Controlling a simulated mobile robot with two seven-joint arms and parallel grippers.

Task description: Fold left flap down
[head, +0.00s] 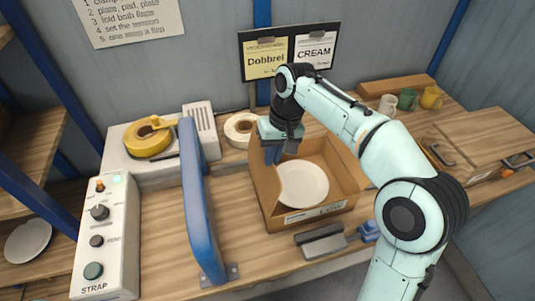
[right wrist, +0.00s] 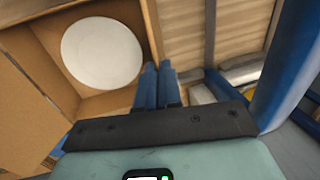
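An open brown cardboard box (head: 331,213) stands on the bench with a round white plate (head: 303,184) lying inside. A left cardboard panel (head: 266,196) stands up on the box's left side; I cannot tell wall from flap there. My right gripper (head: 273,154) points down at the box's back left corner, its blue fingers close together. In the right wrist view the fingers (right wrist: 159,86) sit beside the box edge with nothing visible between them, and the plate (right wrist: 102,53) shows inside the box. Contact with the cardboard is unclear. My left gripper is out of view.
A blue upright frame (head: 199,205) stands left of the box, beside a control box (head: 105,240). A yellow tape roll (head: 148,138) and a white roll (head: 241,130) lie behind. A grey tool (head: 321,242) lies in front of the box. Mugs (head: 408,98) stand back right.

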